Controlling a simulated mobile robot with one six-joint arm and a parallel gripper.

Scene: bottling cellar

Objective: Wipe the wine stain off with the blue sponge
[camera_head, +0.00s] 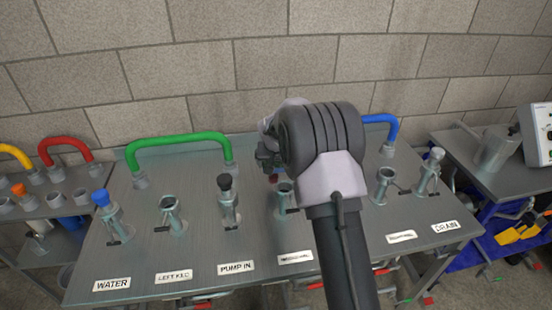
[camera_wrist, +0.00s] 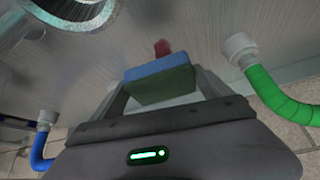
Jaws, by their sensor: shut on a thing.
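The blue sponge (camera_wrist: 158,72), with a green layer on one side, is between the fingers of my gripper (camera_wrist: 162,88) in the wrist view. The gripper is shut on it. A small dark red patch (camera_wrist: 162,47), which looks like the wine stain, lies on the grey metal table top just past the sponge's far edge. A bit of red (camera_head: 273,178) also shows in the head view beside my arm. My arm hides the sponge and fingers there. I cannot tell whether the sponge touches the table.
The metal table (camera_head: 205,265) carries several upright pipe stubs with labels, such as WATER and PUMP IN. A green hose (camera_head: 178,139) arches along its back edge, with a blue hose (camera_head: 380,119) to the right. A side table (camera_head: 490,175) stands at right.

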